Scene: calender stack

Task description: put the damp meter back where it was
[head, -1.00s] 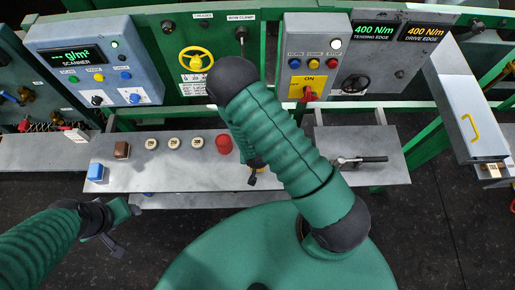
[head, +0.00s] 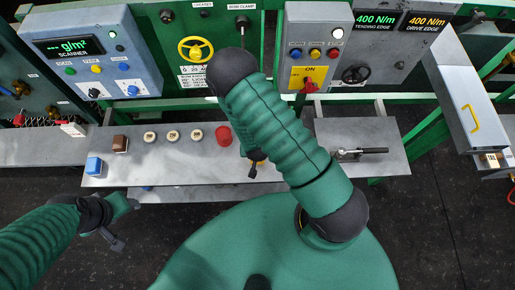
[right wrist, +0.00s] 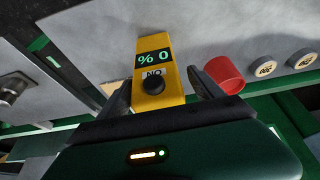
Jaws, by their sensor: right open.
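The damp meter (right wrist: 166,84), a yellow block with a green "% 0" display and a dark round knob, shows in the right wrist view. My right gripper (right wrist: 160,92) is open, with one dark finger on each side of the meter; a gap shows beside the right finger. I cannot tell whether the meter rests on the bench. In the head view my right gripper (head: 254,165) is over the bench's front edge, partly hidden by my arm. My left gripper (head: 124,222) is off the bench's front left corner; its jaw state is unclear.
The grey bench (head: 190,172) carries a blue block (head: 94,166), a brown block (head: 120,143), three round cream discs (head: 172,135), a red cup (head: 223,135) and a black-handled clamp (head: 362,152). Behind stand the scanner console (head: 95,60) and a yellow handwheel (head: 195,49).

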